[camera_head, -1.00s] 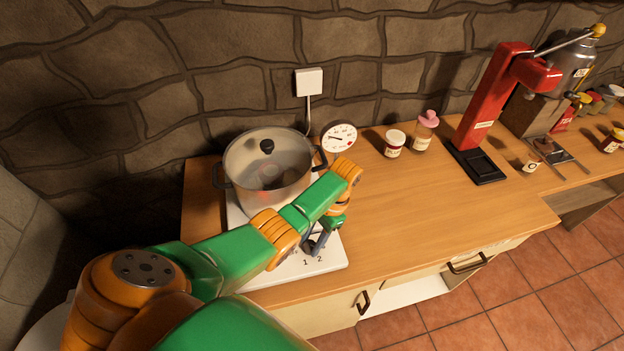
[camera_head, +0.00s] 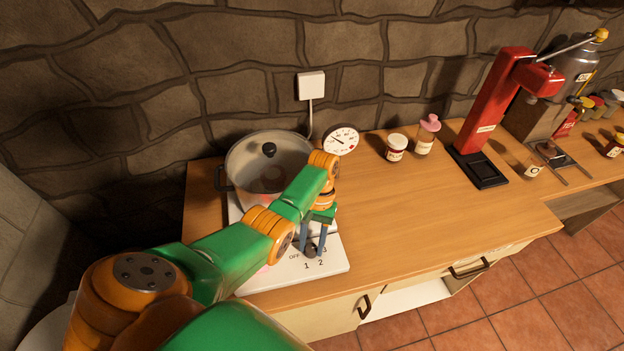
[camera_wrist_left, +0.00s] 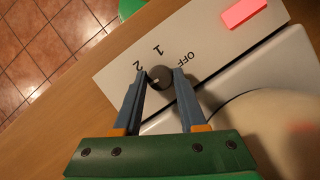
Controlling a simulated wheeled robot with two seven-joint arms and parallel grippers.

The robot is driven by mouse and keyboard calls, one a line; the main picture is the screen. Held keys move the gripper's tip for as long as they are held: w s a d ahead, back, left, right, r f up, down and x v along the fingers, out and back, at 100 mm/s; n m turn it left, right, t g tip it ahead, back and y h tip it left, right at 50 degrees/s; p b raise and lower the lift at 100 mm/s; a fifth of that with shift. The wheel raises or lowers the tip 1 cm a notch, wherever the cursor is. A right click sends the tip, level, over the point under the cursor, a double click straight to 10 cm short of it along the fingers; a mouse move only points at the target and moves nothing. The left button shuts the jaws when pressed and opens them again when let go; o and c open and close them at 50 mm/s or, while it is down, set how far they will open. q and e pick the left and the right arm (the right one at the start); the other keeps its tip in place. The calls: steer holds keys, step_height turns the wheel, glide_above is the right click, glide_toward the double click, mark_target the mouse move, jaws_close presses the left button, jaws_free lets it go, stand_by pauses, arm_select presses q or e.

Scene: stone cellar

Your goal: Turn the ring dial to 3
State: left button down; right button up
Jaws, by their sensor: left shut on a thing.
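The ring dial (camera_head: 310,251) is a small dark round knob on the white front panel of the hob (camera_head: 325,267). It also shows in the left wrist view (camera_wrist_left: 160,76), with a small pale mark on its lower left side. My right gripper is not in view.
A lidded pot (camera_head: 262,165) stands on the hob behind my left arm. A round white gauge (camera_head: 341,140), two small jars (camera_head: 396,148) (camera_head: 427,135) and a red press (camera_head: 490,110) stand along the wall. The wooden counter (camera_head: 430,210) right of the hob is clear.

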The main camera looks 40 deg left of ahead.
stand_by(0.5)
arm_select(q)
steer(key=shift+c, duration=2.4)
jaws_free()
